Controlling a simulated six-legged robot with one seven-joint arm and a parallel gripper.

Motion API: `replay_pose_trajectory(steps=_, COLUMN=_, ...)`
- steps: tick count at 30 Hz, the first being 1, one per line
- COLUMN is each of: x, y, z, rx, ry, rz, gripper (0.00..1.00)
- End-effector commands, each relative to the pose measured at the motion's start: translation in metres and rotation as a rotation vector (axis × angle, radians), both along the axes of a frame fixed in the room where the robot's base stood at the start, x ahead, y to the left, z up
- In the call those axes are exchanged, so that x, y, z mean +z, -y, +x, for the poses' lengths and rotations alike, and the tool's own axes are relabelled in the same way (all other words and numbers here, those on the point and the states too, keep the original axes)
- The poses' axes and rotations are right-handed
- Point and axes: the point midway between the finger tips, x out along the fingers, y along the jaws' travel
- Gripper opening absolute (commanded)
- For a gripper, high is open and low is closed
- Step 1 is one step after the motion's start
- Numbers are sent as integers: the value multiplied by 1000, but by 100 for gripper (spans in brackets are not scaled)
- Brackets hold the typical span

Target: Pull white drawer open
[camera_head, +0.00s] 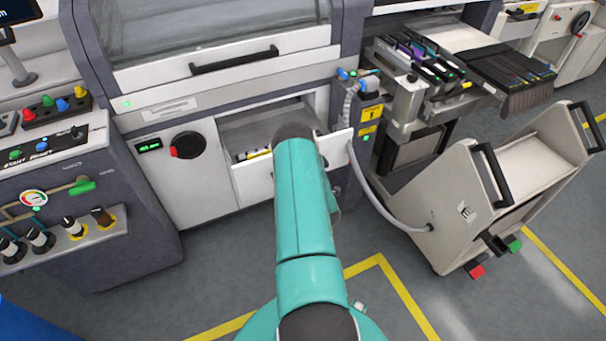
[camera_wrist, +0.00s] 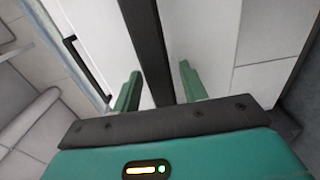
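The white drawer (camera_head: 252,183) is in the lower front of the machine in the head view. It stands partly out, and its grey inside shows behind the front panel, with a small dark and yellow item (camera_head: 256,153) in it. My teal arm covers the middle of the drawer front and hides my gripper in the head view. In the wrist view my gripper (camera_wrist: 160,88) has its two green fingers apart. A dark bar (camera_wrist: 150,45) runs between them, with a visible gap to each finger. I cannot tell whether this bar is the drawer's handle.
A black-handled hood (camera_head: 235,61) is above the drawer. A red-and-black rotary switch (camera_head: 187,145) is to its left. A grey trolley (camera_head: 450,205) stands at the right, joined by a pale hose (camera_head: 365,180). Grey floor with yellow lines lies in front.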

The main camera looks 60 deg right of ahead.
Motion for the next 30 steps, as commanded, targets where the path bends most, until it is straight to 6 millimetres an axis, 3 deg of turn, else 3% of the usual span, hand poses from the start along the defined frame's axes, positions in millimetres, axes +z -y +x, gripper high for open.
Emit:
replay_pose_trajectory(steps=9, x=-1, y=-2, z=-3, rx=0, ry=-3, rz=2, gripper=45)
replay_pose_trajectory(steps=14, x=-2, y=-9, z=-16, rx=0, ry=-4, rz=3, gripper=45)
replay_pose_trajectory(steps=30, x=-1, y=-64, z=-108, rx=-1, ry=-3, rz=2, gripper=45)
